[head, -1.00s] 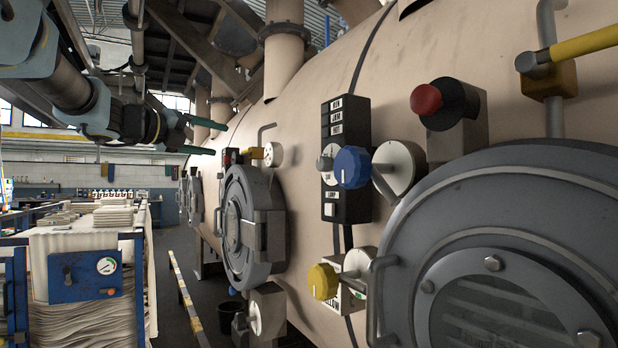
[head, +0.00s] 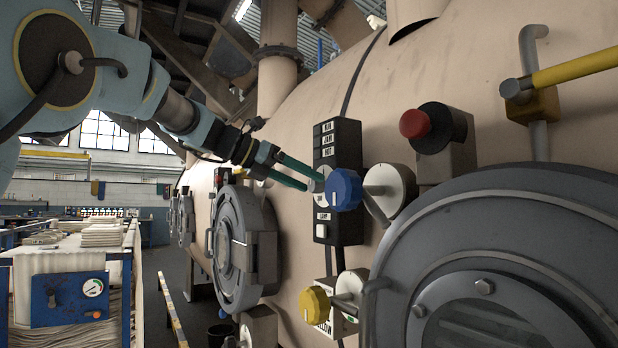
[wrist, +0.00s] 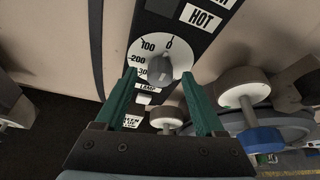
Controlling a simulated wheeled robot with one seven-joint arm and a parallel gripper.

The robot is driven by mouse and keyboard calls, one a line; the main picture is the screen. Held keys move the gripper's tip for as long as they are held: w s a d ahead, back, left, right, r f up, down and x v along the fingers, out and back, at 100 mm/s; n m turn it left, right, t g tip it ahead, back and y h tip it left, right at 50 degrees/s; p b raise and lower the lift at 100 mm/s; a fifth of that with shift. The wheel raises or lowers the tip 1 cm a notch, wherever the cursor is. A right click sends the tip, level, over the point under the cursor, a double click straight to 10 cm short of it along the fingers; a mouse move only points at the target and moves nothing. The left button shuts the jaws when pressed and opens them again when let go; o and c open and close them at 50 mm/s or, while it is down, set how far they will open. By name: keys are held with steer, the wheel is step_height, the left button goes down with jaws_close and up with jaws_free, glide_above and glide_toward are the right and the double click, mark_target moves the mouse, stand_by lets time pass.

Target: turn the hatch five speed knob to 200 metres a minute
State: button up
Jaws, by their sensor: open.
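The speed knob (wrist: 162,70) is a grey knob on a white dial marked 0, 100, 200 and 300, set in a black panel. I cannot clearly tell which mark its pointer faces. The black panel (head: 325,228) is on the tan vessel in the head view, where the knob is mostly hidden behind the blue handwheel (head: 344,190) and my fingers. My gripper (wrist: 158,75) is open, its green fingers on either side of the knob in the wrist view; contact cannot be told. It also reaches the panel in the head view (head: 309,179).
The blue handwheel and its white flange (head: 390,190) are just right of the panel. A red button (head: 414,124) is farther right. A yellow handwheel (head: 314,304) is below, and a large round hatch (head: 490,250) fills the lower right. Cloth trolleys stand at left.

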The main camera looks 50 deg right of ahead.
steer(key=shift+x, duration=0.8)
steer(key=shift+c, duration=0.4)
jaws_close()
